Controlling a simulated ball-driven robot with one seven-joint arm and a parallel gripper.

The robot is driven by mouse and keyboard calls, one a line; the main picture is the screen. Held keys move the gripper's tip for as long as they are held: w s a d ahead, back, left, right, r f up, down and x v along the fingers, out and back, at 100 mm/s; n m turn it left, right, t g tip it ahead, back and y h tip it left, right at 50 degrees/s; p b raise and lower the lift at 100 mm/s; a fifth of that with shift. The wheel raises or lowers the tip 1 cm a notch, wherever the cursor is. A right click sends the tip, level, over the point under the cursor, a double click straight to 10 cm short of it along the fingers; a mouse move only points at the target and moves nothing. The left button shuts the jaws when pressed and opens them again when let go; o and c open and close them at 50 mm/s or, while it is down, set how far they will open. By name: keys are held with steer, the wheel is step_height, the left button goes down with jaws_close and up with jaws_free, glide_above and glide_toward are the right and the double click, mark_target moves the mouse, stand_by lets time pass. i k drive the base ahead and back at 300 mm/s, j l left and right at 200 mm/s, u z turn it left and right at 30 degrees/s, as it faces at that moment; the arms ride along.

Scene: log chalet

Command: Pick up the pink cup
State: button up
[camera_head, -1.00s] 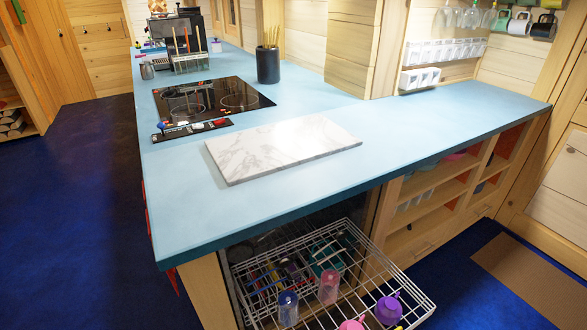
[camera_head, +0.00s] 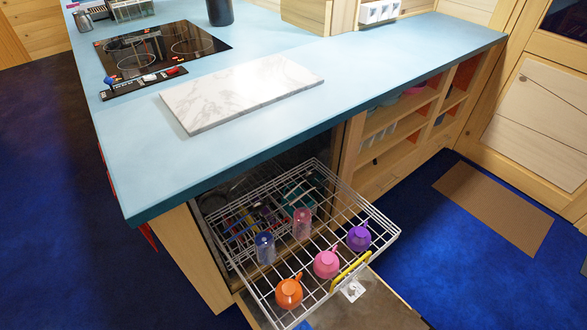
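The pink cup (camera_head: 326,264) sits on the pulled-out white wire dishwasher rack (camera_head: 375,211), near its front edge. It appears upside down, with its handle toward the upper right. An orange cup (camera_head: 289,293) is to its lower left and a purple cup (camera_head: 359,237) to its upper right, both apart from it. A blue clear glass (camera_head: 265,248) and a pink clear glass (camera_head: 302,223) stand behind it on the rack. My gripper is not in view.
A blue counter (camera_head: 160,174) with a white marble board (camera_head: 240,93) and black cooktop (camera_head: 160,48) overhangs the rack's back. The open dishwasher door (camera_head: 375,305) lies under the rack. Blue floor (camera_head: 480,275) is free to the right, with a brown mat (camera_head: 492,208).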

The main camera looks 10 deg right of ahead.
mark_target(325, 264)
steer(key=i+j+z, duration=0.15)
steer(key=j+z, duration=0.3)
steer(key=j, duration=0.3)
steer(key=j+z, duration=0.4)
steer(key=j, duration=0.3)
steer(key=i+j+z, duration=0.2)
steer(key=j+z, duration=0.2)
steer(key=j, duration=0.2)
